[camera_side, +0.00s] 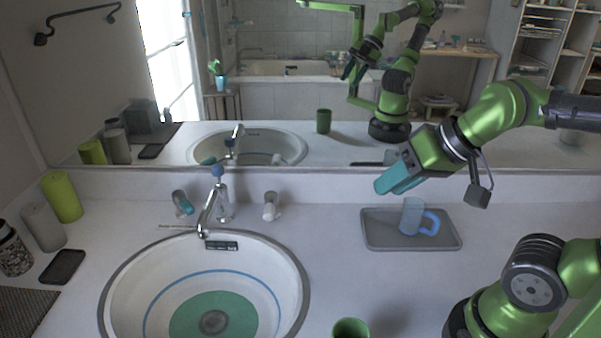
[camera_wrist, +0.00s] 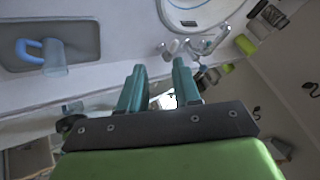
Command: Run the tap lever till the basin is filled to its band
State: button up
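The white basin (camera_side: 115,290) is set in the counter, with a blue band (camera_side: 275,290) around its inner wall. A green round area (camera_side: 185,318) surrounds the drain at its bottom; I cannot tell whether it is water. The chrome tap (camera_side: 223,205) stands behind the basin, with no stream visible from its spout. A teal-tipped lever (camera_side: 182,203) is left of the tap and a white one (camera_side: 270,206) right of it. My gripper (camera_side: 388,186) is above the counter, well right of the tap. In the wrist view my gripper (camera_wrist: 158,66) has its teal fingers apart, with nothing between them.
A grey tray (camera_side: 380,240) with a blue-handled clear mug (camera_side: 411,216) lies below my gripper. A green cup (camera_side: 351,329) stands at the front. Containers (camera_side: 63,198) and a dark flat object (camera_side: 63,267) are at left. A mirror (camera_side: 290,90) backs the counter.

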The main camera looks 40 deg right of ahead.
dwell(0.3)
jog(key=shift+o, duration=1.3)
jog(key=shift+w+a+f+g, duration=0.2)
jog(key=shift+w+f+g, duration=0.05)
jog(key=shift+f, duration=0.2)
jog(key=shift+w+a+f+g, duration=0.15)
jog(key=shift+w+f+g, duration=0.1)
jog(key=shift+f, duration=0.15)
jog(key=m+g+h, duration=0.2)
jog(key=m+g, duration=0.2)
jog(key=g, duration=0.2)
send_over(268, 215)
notch_tip(268, 215, down, 9)
jog(key=shift+w+r, duration=0.1)
jog(key=shift+w, duration=0.05)
jog(key=shift+m, duration=0.5)
jog(key=shift+f, duration=4.3)
jog(key=shift+f, duration=0.15)
